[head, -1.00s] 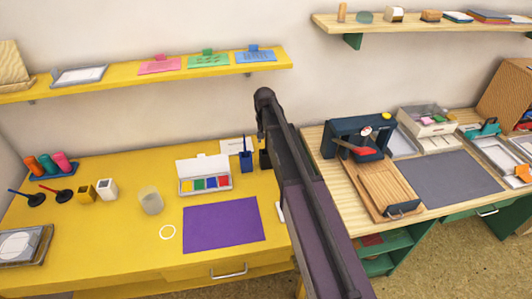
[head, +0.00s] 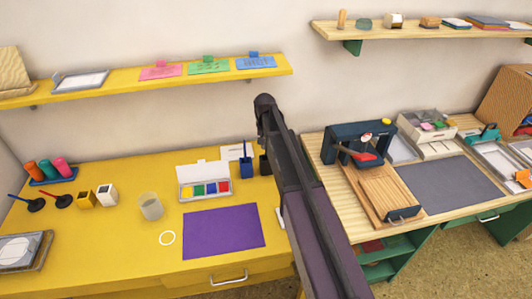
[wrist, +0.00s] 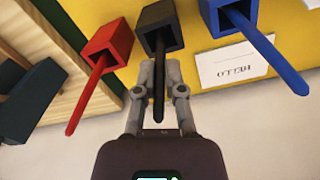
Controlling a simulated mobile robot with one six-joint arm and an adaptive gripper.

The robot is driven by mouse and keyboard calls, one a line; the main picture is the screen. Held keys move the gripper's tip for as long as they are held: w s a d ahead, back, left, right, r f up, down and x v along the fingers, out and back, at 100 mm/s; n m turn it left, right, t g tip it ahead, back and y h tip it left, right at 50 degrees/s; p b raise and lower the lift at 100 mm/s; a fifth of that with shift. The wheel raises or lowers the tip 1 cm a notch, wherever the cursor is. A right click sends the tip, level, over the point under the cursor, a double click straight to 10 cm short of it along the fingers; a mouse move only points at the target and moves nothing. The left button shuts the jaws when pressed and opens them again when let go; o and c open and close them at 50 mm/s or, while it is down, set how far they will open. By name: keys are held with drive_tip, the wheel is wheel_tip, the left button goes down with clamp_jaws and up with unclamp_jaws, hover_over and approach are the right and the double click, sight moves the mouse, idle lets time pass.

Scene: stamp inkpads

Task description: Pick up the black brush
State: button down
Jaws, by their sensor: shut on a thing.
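The black brush (wrist: 159,88) stands in a square black holder (wrist: 160,20), shown in the wrist view. Its handle sticks out of the holder's opening toward my gripper. My gripper (wrist: 159,92) is shut on the handle, one finger on each side. The holder also shows in the head view (head: 264,164), partly behind my arm. My arm hides the brush and the fingers there.
A red holder with a red brush (wrist: 90,92) and a blue holder with a blue brush (wrist: 268,52) flank the black one closely. A small white label card (wrist: 232,65) lies near the blue holder. A paint box (head: 205,189) and purple mat (head: 223,232) lie left.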

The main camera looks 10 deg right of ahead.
drive_tip(key=shift+r, duration=0.1)
wheel_tip(320, 180, up, 10)
drive_tip(key=p, duration=1)
idle(2.0)
